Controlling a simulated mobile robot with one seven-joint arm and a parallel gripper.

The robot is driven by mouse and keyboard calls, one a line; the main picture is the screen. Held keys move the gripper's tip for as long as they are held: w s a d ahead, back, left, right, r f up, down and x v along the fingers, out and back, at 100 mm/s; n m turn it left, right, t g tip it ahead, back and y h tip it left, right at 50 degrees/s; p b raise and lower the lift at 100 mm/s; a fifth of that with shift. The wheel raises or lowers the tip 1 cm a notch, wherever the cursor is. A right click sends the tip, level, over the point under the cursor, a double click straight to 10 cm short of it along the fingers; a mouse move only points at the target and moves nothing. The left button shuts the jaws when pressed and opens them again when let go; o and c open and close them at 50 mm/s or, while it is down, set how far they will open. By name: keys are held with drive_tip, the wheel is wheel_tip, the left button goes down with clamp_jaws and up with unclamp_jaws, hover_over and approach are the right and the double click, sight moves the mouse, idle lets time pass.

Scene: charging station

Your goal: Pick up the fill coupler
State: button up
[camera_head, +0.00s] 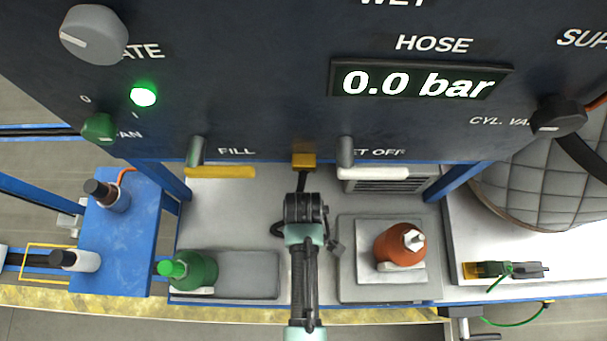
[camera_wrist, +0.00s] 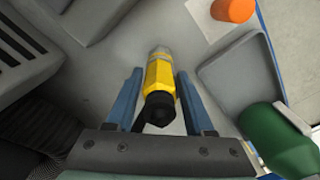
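A yellow coupler (camera_wrist: 160,82) with a silver tip and a black rear end lies between my gripper's fingers in the wrist view; I take it as the fill coupler. My gripper (camera_wrist: 160,72) is open, with its two blue fingers on either side of the coupler and a narrow gap showing at each side. In the head view, my gripper's dark body (camera_head: 303,207) is over the bench in the middle, and the coupler cannot be made out there. A black hose shows beside and behind my gripper.
A red-brown cylinder (camera_head: 396,246) stands on a grey plate at right. The dark panel (camera_head: 260,80) rises behind.

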clamp_jaws()
drive_tip(key=shift+r, duration=0.15)
